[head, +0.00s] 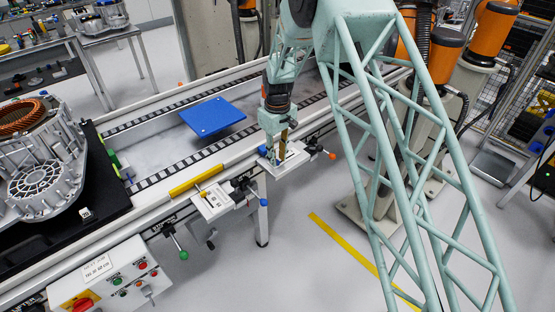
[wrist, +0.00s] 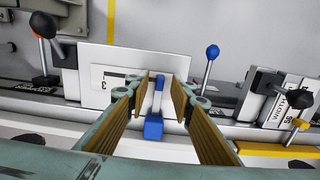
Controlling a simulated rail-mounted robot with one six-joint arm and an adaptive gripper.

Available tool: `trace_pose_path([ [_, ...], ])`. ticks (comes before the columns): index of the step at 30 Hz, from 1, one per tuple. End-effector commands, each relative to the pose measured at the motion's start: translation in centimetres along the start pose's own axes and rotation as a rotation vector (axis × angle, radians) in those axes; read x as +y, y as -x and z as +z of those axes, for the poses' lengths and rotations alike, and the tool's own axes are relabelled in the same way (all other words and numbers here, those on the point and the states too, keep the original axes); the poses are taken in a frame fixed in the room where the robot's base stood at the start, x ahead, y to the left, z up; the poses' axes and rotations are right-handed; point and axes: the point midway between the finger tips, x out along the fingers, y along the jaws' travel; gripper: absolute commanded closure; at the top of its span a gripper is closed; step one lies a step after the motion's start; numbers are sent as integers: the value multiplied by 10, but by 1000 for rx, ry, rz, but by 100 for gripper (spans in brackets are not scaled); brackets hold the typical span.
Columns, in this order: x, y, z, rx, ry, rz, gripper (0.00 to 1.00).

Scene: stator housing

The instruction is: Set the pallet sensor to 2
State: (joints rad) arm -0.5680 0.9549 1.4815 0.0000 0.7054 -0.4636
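A white panel (wrist: 100,60) with a printed, partly hidden scale plate (wrist: 108,82) stands under my gripper in the wrist view. A 3 is readable near the left end of the plate. A grey lever with a blue end (wrist: 153,128) stands at the panel, between my fingers. My gripper (wrist: 160,85) is open around the lever, with a finger on each side and small gaps visible. In the head view my gripper (head: 276,155) points down at the white panel (head: 294,160) on the conveyor's front side. The rest of the scale and any sensor name are hidden by the fingers.
A blue-knobbed lever (wrist: 212,52) stands right of the panel, near the WIDTH box (wrist: 282,105) with its yellow knob (wrist: 300,124). An orange-tipped handle (wrist: 35,80) is left. The blue pallet (head: 212,116) lies on the conveyor; the stator housing (head: 40,165) is left.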

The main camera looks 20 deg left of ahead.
Motion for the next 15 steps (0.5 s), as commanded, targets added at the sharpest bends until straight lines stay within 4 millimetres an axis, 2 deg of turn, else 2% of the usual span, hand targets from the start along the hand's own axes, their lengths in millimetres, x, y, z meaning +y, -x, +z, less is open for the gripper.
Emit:
trace_pose_path([
  [6, 0, -8, 0, 0, 0, 0, 78],
  [15, 0, -8, 0, 0, 0, 0, 80],
])
